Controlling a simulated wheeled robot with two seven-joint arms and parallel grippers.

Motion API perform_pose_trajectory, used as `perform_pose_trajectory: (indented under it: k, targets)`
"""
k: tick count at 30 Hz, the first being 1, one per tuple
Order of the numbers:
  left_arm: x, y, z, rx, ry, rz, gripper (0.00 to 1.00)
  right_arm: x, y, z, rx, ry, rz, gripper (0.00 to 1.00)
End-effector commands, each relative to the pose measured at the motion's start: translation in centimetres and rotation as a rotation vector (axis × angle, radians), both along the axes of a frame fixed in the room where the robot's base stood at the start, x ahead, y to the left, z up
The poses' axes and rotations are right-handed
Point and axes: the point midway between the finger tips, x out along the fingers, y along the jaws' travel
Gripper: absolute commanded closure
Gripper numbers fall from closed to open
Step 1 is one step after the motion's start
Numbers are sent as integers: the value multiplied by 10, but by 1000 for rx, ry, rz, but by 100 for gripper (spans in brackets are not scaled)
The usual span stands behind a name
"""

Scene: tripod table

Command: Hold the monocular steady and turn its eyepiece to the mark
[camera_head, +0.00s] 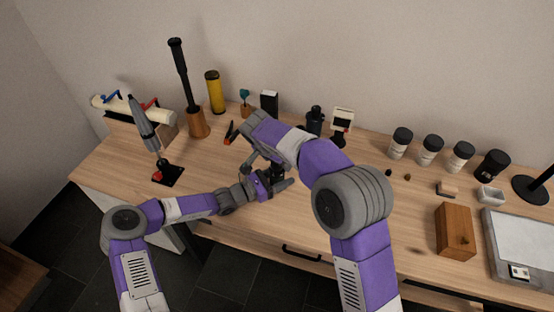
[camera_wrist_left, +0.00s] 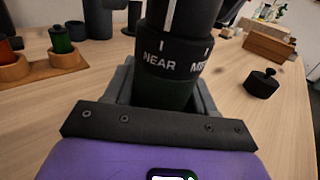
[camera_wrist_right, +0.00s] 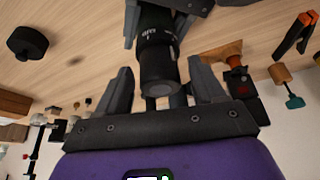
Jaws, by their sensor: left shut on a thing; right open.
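The black monocular (camera_head: 277,172) is small and mostly hidden among my grippers in the head view. In the left wrist view it stands up from my left gripper (camera_wrist_left: 164,92), which is shut on its lower body. Its ring (camera_wrist_left: 178,55) shows white NEAR and a partly cut-off second word beginning with M, with short white lines above. In the right wrist view the round eyepiece end (camera_wrist_right: 160,84) faces the camera. My right gripper (camera_wrist_right: 160,75) is open, with a finger on each side of the eyepiece and visible gaps. In the head view my right gripper's tips are partly hidden.
A wooden box (camera_head: 455,230) and grey tray (camera_head: 520,245) are at the right. Several dark-lidded jars (camera_head: 430,150) line the back. A yellow cylinder (camera_head: 215,92) and grey tool on a black base (camera_head: 168,174) stand left. The table's front middle is clear.

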Motion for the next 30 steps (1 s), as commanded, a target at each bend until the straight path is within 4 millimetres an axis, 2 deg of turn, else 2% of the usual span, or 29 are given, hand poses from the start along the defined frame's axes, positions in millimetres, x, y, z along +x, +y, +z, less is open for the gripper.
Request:
perform_pose_trajectory:
  k: [4,5,15,23,30]
  targets:
    - [0,0,0,0,0,0,85,0,0,0,0,0,0,32]
    - [0,0,0,0,0,0,85,0,0,0,0,0,0,35]
    - [0,0,0,0,0,0,85,0,0,1,1,-1,-1,87]
    - [0,0,0,0,0,0,85,0,0,1,1,-1,22,88]
    - [0,0,0,0,0,0,85,0,-1,1,1,-1,137,88]
